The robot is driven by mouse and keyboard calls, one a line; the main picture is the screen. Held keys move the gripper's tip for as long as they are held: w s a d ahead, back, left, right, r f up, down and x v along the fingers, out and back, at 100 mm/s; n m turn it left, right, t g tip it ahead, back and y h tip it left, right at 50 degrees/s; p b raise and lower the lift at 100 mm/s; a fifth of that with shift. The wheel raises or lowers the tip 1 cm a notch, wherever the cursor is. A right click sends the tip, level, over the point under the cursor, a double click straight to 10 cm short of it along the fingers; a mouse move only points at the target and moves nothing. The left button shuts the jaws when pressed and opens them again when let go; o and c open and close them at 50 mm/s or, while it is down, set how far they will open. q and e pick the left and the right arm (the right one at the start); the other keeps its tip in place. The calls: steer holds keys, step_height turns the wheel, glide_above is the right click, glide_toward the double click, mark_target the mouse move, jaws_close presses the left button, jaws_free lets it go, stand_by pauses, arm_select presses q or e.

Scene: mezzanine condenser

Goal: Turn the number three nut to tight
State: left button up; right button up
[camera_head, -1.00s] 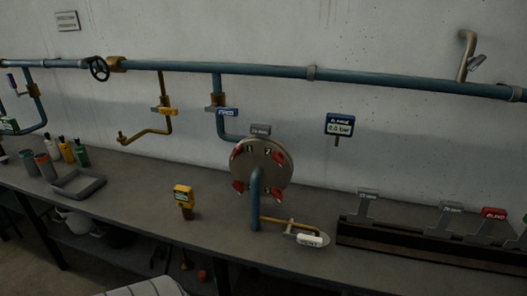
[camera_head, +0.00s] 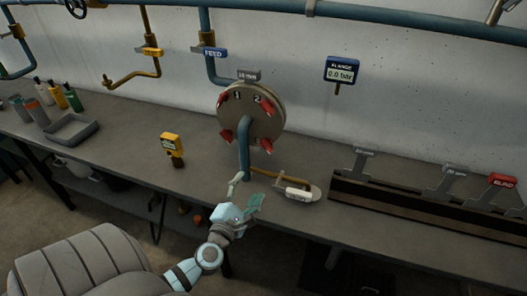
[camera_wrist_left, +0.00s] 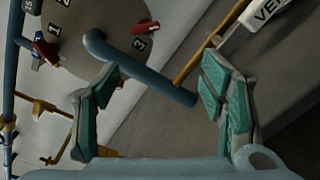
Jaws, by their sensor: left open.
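The round flange (camera_head: 262,112) stands upright above the bench, with several red nuts around its face. Labels 1 and 2 show at its top. The number three nut (camera_head: 266,145) is the red one at the lower right; in the left wrist view the red nut (camera_wrist_left: 146,27) sits beside the label 3. My left gripper (camera_head: 246,190) is open and empty, below the flange near the bench's front edge. In the left wrist view its fingers (camera_wrist_left: 160,68) are spread, with the blue pipe beyond them. It is apart from the nut. My right gripper is not in view.
The blue pipe (camera_head: 244,150) stands in front of the flange. A brass pipe with a white VENT tag (camera_head: 298,194) lies to its right. A yellow gauge (camera_head: 172,146) stands left. A dark rack with tags (camera_head: 400,202) fills the right.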

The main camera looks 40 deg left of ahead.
mark_target(265, 149)
arm_select(q)
steer(key=w+a, duration=0.1)
steer(key=w, duration=0.3)
steer(key=w+a+r+n, duration=0.1)
steer(key=w+a, duration=0.1)
steer(key=w, duration=0.3)
steer(key=w+a+r+n+b, duration=0.1)
steer(key=w+a, duration=0.1)
steer(key=w, duration=0.3)
steer(key=shift+r, duration=0.15)
steer(key=c, duration=1.2)
